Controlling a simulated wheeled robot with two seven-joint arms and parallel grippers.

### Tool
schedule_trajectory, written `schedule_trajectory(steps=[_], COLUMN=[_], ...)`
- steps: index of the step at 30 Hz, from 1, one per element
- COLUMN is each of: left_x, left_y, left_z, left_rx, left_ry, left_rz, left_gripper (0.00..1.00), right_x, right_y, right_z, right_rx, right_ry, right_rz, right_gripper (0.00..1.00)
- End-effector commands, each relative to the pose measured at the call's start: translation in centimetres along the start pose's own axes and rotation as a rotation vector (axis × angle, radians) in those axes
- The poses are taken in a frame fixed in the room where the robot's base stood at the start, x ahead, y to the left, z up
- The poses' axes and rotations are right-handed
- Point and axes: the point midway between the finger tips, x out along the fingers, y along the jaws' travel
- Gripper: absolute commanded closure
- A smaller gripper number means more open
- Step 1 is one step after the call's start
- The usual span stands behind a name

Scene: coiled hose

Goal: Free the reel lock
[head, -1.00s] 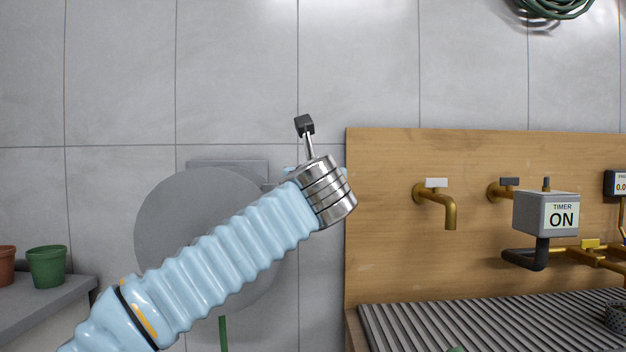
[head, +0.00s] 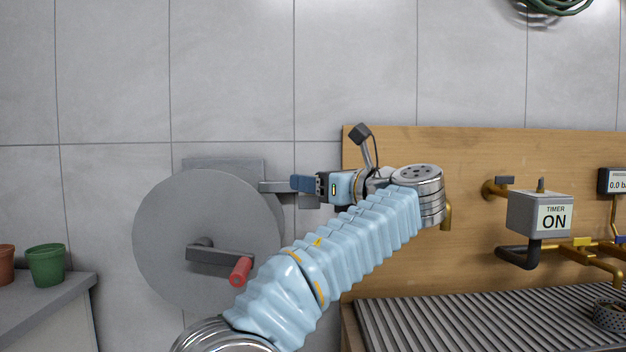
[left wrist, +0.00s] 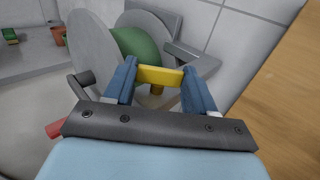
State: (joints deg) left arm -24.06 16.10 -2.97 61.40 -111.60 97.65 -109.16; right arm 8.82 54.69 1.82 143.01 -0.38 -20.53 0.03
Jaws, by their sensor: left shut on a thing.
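The hose reel (head: 165,225) is a large grey disc on the wall, with a crank and red handle (head: 241,271) on its front. In the left wrist view, green hose (left wrist: 138,46) shows between its discs. My left gripper (head: 298,184) is at the reel's upper right side, by a grey bracket arm (head: 272,187). In the left wrist view, its blue fingers (left wrist: 160,72) are shut on a yellow bar (left wrist: 158,78), which looks like the reel lock. The yellow bar is hidden in the head view. My right gripper is not in view.
To the right, a wooden board (head: 460,150) carries brass taps (head: 490,191) and a grey timer box (head: 538,212) reading ON. A ribbed tray (head: 470,325) lies below it. A green pot (head: 46,265) stands on a ledge at left.

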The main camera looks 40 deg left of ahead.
Motion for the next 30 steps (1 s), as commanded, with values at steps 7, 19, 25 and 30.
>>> schedule_trajectory(steps=[7,19,25,30], left_x=[-0.10,0.04,0.09,0.11], left_y=[-0.40,-0.52,-0.54,-0.53], left_z=[0.02,0.02,0.02,0.03], left_rx=[-0.002,-0.002,0.000,0.000], left_ry=[-0.002,0.000,-0.001,-0.001], left_rz=[0.180,0.309,0.324,0.324], left_gripper=[0.75,0.75,0.75,0.75], right_x=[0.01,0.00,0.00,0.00], right_y=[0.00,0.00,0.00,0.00], right_z=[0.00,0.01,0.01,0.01], right_rx=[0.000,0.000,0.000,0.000], right_ry=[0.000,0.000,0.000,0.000], right_rz=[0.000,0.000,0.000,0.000], right_gripper=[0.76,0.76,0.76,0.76])
